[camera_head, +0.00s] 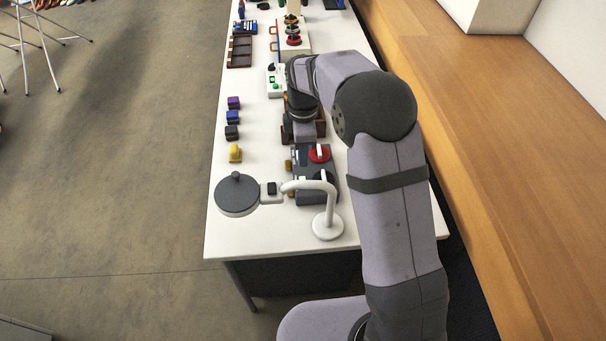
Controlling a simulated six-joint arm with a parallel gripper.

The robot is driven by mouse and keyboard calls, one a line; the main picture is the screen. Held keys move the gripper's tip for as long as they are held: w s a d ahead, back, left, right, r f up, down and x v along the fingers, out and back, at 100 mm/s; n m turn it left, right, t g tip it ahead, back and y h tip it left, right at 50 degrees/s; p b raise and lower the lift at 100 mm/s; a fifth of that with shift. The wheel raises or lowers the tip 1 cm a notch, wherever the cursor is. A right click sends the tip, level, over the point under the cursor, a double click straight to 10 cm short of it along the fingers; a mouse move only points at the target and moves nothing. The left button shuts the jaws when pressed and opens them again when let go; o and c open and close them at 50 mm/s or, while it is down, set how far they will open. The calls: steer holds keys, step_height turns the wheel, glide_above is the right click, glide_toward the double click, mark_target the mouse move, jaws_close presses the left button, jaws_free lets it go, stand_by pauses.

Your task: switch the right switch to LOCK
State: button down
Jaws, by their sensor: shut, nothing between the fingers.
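A grey-blue panel (300,158) lies on the white table, below my gripper in the picture. It carries a red round switch with a handle (319,153) and, nearer the camera, a dark round part (322,176) that may be a second switch, partly covered by a white lamp arm. I cannot read any LOCK mark or tell either one's setting. My gripper (304,138) points down just beyond the panel. It is shut and empty. Its fingertips are hard to make out, and I cannot tell whether it touches anything.
A white lamp arm with a grey round head (237,196) stands at the near end. Small purple, blue, dark and yellow blocks (235,153) line the table's left side. A wooden ledge runs along the right.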

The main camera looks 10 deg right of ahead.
steer(key=p, duration=0.2)
glide_above(302, 179)
steer(key=s, duration=0.2)
step_height(302, 179, down, 7)
steer(key=shift+w+r, duration=0.25)
steer(key=shift+w, duration=0.05)
steer(key=shift+w+r, duration=0.15)
steer(key=shift+w, duration=0.45)
